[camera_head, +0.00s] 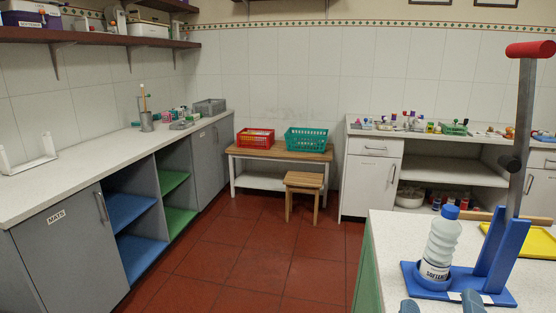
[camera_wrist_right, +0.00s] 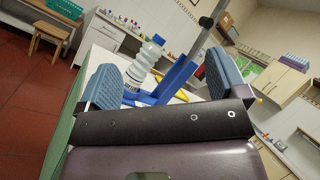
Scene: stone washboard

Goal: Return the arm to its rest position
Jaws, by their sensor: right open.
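My right gripper (camera_head: 441,305) shows only its two blue-grey fingertips at the bottom edge of the head view. In the right wrist view its ribbed blue finger pads (camera_wrist_right: 164,82) are wide apart with nothing between them. A pale translucent bottle (camera_head: 441,243) with a blue cap and a white label stands upright on the blue base of a lever stand (camera_head: 490,262). In the right wrist view the bottle (camera_wrist_right: 145,60) is beyond the fingers and looks apart from them. My left gripper is not in view.
The lever stand's grey arm (camera_head: 522,120) rises steeply to a red handle (camera_head: 530,49). A white worktop (camera_head: 385,240) carries the stand, with a yellow tray (camera_head: 530,243) behind. A wooden stool (camera_head: 304,190) stands by a bench. Red floor (camera_head: 240,260) is clear between the counters.

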